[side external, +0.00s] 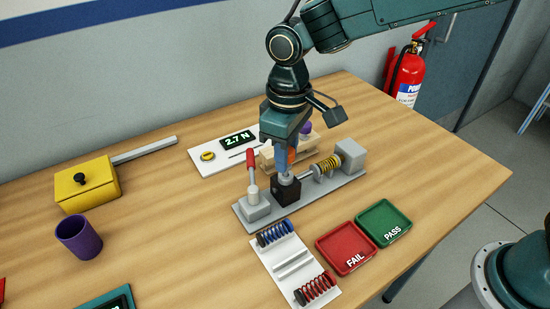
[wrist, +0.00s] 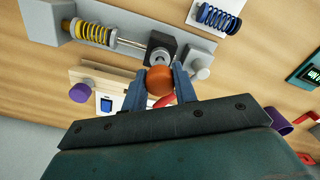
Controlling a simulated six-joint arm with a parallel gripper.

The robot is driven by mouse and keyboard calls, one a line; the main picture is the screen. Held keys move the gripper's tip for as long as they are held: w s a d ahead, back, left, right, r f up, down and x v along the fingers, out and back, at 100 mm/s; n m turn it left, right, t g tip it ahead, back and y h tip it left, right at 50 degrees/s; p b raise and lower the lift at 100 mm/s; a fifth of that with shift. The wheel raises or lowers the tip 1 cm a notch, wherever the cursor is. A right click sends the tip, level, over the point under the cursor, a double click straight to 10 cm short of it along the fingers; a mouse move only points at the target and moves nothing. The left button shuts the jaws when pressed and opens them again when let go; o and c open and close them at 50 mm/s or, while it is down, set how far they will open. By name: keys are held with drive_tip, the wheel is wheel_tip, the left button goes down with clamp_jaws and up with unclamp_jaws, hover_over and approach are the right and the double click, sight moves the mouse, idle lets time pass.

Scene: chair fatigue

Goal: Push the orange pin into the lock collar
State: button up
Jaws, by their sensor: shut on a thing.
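My gripper (side external: 284,162) is shut on the orange pin (wrist: 160,80); its round orange head sits between the two blue fingers (wrist: 160,72) in the wrist view. In the side view a little orange (side external: 292,155) shows beside the fingers. The lock collar (wrist: 160,55) is a grey ring on a black block (side external: 287,191), part of the grey test fixture (side external: 345,183). The fingers are right above the collar in the side view. The pin's shaft is hidden, so I cannot tell whether its tip is in the collar.
A yellow spring (side external: 328,166) on a rod lies right of the block, and a red-handled lever (side external: 251,172) stands left. A wooden rack with a purple knob (side external: 305,128) is close behind. A spring tray (side external: 292,266) and red (side external: 345,247) and green (side external: 383,222) trays lie in front.

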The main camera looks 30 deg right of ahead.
drive_tip(key=shift+f, duration=1.05)
drive_tip(key=o, duration=1)
drive_tip(key=shift+r, duration=0.1)
wheel_tip(320, 180, up, 14)
drive_tip(key=shift+f, duration=0.15)
drive_tip(key=shift+d, duration=0.1)
idle(0.5)
